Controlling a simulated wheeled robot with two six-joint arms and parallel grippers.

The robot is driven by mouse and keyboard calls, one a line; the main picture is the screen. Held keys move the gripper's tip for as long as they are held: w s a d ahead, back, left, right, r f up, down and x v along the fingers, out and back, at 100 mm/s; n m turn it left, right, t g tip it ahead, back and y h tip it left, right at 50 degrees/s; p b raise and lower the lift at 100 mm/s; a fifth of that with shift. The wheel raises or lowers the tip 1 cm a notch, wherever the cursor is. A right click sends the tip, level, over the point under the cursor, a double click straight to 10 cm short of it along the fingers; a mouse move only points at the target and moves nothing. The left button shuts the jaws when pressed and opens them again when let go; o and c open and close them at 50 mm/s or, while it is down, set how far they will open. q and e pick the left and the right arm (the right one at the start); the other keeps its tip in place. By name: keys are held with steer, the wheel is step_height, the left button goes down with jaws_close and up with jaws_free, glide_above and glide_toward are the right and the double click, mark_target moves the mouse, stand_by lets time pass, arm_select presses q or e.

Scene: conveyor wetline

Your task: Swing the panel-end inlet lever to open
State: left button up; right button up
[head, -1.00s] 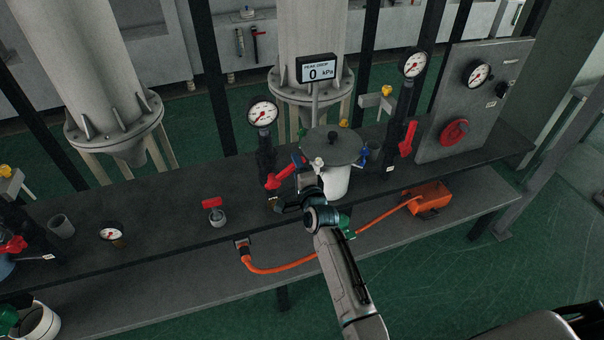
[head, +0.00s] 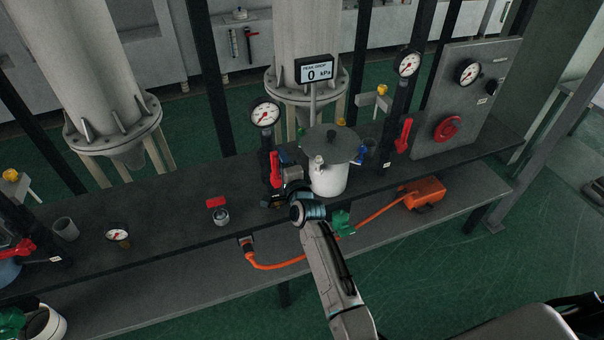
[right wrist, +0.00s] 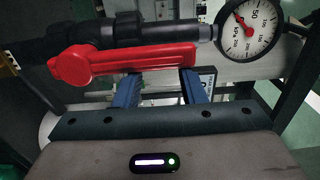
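A red lever (head: 275,168) sits on the dark vertical pipe below the left-middle gauge (head: 265,113). It lies nearly in line with that pipe, and in the right wrist view the red lever (right wrist: 120,63) runs alongside the black pipe. My right gripper (head: 289,170) is at this lever. In the right wrist view its two blue fingers (right wrist: 160,84) stand apart, with their tips at the lever's lower edge; whether they touch it is unclear. Another red lever (head: 403,135) stands nearly upright on the pipe beside the grey panel (head: 460,110). My left gripper is out of view.
A white lidded pot (head: 329,178) stands close right of my right gripper, below a display (head: 317,70) reading 0 kPa. An orange box (head: 425,193) with an orange hose lies on the lower shelf. A red-topped fitting (head: 217,206) and small gauge (head: 117,233) stand left.

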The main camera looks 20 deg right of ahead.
steer(key=s, duration=0.7)
steer(key=shift+f, duration=0.15)
stand_by(0.4)
steer(key=shift+f, duration=0.1)
